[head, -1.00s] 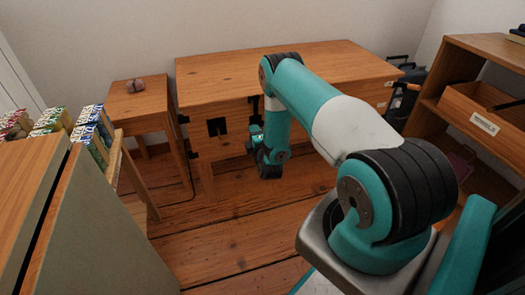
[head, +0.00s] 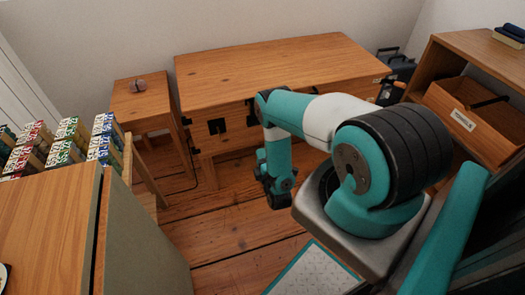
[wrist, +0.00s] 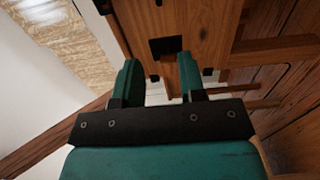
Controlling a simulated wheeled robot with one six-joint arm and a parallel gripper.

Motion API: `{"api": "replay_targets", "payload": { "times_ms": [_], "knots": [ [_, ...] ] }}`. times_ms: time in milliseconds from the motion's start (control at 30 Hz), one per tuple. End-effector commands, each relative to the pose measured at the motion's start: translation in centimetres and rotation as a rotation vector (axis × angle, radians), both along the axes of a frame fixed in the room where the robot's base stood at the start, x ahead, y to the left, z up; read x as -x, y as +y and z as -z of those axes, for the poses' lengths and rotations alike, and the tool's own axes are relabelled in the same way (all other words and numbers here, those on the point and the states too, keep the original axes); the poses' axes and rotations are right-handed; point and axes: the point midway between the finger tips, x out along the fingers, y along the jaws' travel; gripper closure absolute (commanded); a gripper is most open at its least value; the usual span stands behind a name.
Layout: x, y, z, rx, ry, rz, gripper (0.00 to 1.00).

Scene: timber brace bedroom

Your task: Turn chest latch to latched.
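The wooden chest (head: 290,72) stands against the back wall. The setting of the latch is too small to tell. In the wrist view a black plate (wrist: 166,46) on a wood face lies beyond the fingertips, apart from them. My gripper (wrist: 158,58) is open, with nothing between its two teal fingers. In the head view my arm hangs down in front of the chest, right of the latch, and the fingers cannot be made out.
A small wooden table (head: 141,103) stands left of the chest. A cabinet (head: 50,225) with several small boxes (head: 70,140) is at the near left. A shelf with a labelled wooden bin (head: 470,122) is at the right. Floor (head: 215,205) is clear before the chest.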

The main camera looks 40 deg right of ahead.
Motion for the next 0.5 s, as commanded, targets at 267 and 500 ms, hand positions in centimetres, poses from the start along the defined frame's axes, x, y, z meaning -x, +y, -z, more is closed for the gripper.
{"api": "replay_targets", "payload": {
  "times_ms": [267,500],
  "knots": [
    [0.77,0.38,-0.23,0.000,0.001,0.000,0.63],
    [0.83,0.41,-0.02,0.000,0.001,0.000,0.63]
  ]
}}
